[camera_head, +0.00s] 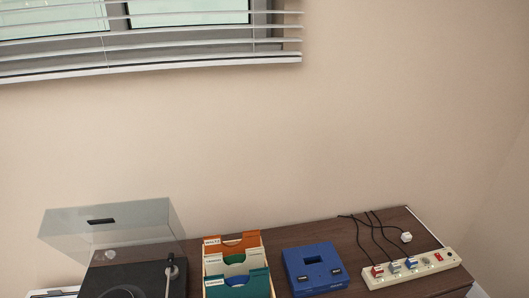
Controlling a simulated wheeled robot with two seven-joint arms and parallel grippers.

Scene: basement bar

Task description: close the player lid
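The record player (122,279) stands at the lower left of the head view, on the left part of a dark wooden cabinet top. Its black base and light tonearm show, and the picture's bottom edge cuts it off. Its clear grey lid (140,218) is raised and open, tilted up at the back toward the wall. A small dark label sits on the lid. Neither of my grippers is in view.
Right of the player are a box of coloured file folders (237,265), a blue device (315,268) and a cream power strip (411,268) with plugs and black cables. The wall and window blinds (150,45) are behind.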

